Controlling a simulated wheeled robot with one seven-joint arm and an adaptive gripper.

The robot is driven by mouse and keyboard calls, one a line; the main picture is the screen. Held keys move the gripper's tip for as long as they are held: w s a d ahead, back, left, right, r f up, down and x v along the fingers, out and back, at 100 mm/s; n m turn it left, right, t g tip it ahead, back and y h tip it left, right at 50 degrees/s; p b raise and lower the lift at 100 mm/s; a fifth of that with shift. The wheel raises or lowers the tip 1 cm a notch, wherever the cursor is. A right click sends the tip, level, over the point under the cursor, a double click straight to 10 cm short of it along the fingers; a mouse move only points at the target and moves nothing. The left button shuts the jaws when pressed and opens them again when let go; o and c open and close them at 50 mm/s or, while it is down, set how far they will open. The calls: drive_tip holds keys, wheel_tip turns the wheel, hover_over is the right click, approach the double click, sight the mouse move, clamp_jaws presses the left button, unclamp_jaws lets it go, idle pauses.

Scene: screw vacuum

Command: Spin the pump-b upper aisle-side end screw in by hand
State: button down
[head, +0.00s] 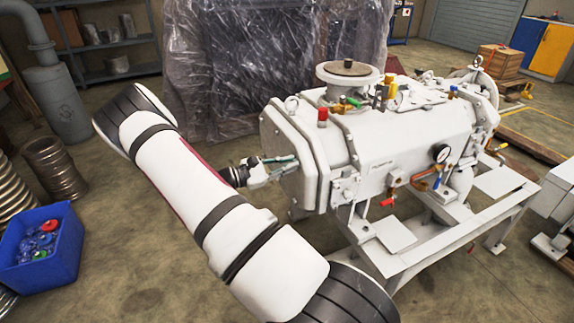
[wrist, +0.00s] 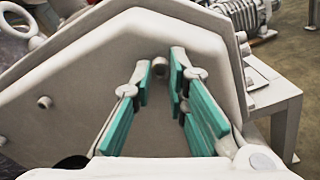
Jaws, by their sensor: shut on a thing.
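Pump-b (head: 385,150) is the large pale grey vacuum pump on a stand in the head view. My gripper (head: 288,163) reaches its near end cover. In the wrist view the flat end cover (wrist: 90,80) fills the middle, and the teal-padded fingers of my gripper (wrist: 162,72) close around a small round grey end screw (wrist: 161,66) near the cover's top. The gripper is shut on this screw. How far the screw sits in is hard to tell. In the head view the screw is hidden by the gripper. A second screw (wrist: 45,102) sits lower left on the cover.
A blue bin (head: 40,255) with coloured parts stands at the left by coiled hoses (head: 55,170). A plastic-wrapped bulk (head: 225,70) stands behind the pump. The pump's steel stand (head: 435,250) juts out to the right. Open floor lies in front.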

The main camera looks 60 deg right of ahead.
drive_tip(key=shift+w+m, duration=0.1)
drive_tip(key=shift+m, duration=1.6)
drive_tip(key=shift+f, duration=0.1)
drive_tip(key=shift+a, duration=0.1)
drive_tip(key=c, duration=1.6)
unclamp_jaws()
drive_tip(key=shift+o, duration=0.2)
drive_tip(key=v, duration=1.2)
